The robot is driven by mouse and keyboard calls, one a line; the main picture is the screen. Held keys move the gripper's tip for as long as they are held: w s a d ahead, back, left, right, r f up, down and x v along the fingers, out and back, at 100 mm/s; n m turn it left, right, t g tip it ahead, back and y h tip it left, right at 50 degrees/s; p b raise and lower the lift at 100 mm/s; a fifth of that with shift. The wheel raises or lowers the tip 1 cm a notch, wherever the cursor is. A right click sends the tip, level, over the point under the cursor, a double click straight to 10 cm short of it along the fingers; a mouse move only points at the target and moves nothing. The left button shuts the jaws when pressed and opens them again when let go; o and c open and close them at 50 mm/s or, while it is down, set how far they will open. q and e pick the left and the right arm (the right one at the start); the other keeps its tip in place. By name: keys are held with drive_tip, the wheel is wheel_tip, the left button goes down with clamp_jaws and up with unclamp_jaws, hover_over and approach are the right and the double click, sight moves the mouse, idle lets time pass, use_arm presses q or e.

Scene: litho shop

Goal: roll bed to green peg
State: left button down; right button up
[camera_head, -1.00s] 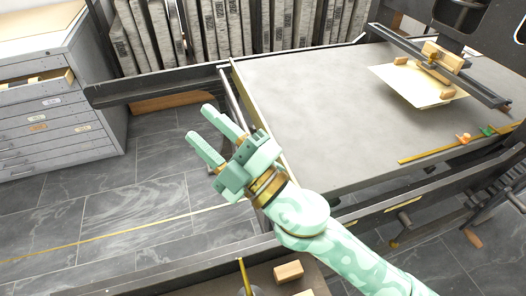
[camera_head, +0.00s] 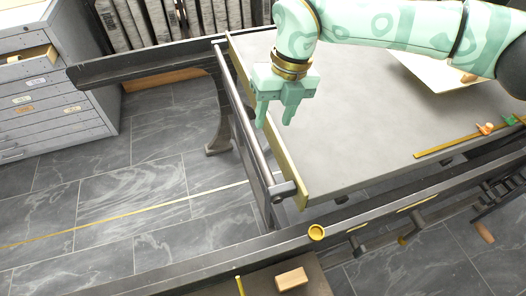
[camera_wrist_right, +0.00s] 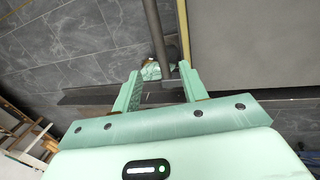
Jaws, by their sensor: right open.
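The bed (camera_head: 370,130) is a wide grey slab with a pale brass-coloured left edge. A dark handle bar (camera_head: 248,132) runs along that edge. A green peg (camera_head: 512,120) stands on the brass scale strip (camera_head: 450,142) at the right, beside an orange peg (camera_head: 485,128). My right gripper (camera_head: 276,122) is open and empty, fingers pointing down over the bed's left edge near the bar. In the right wrist view the bar (camera_wrist_right: 158,35) shows between the open fingers (camera_wrist_right: 160,88); I cannot tell whether they are around it or above it. My left gripper is not in view.
Dark rails (camera_head: 150,68) run along both sides of the bed. A grey drawer cabinet (camera_head: 60,95) stands at the left, with slabs racked behind. A wood block (camera_head: 291,279) lies at the front. Tiled floor (camera_head: 140,190) left of the bed is clear.

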sight(262, 157)
drive_tip(key=f+b, duration=0.1)
drive_tip(key=f, duration=0.3)
drive_tip(key=a+f+b, duration=0.1)
drive_tip(key=f+b, duration=0.1)
drive_tip(key=f, duration=0.2)
drive_tip(key=a+f+b, duration=0.1)
drive_tip(key=f, duration=0.3)
drive_tip(key=shift+s+a, duration=0.2)
drive_tip(key=shift+s, duration=0.15)
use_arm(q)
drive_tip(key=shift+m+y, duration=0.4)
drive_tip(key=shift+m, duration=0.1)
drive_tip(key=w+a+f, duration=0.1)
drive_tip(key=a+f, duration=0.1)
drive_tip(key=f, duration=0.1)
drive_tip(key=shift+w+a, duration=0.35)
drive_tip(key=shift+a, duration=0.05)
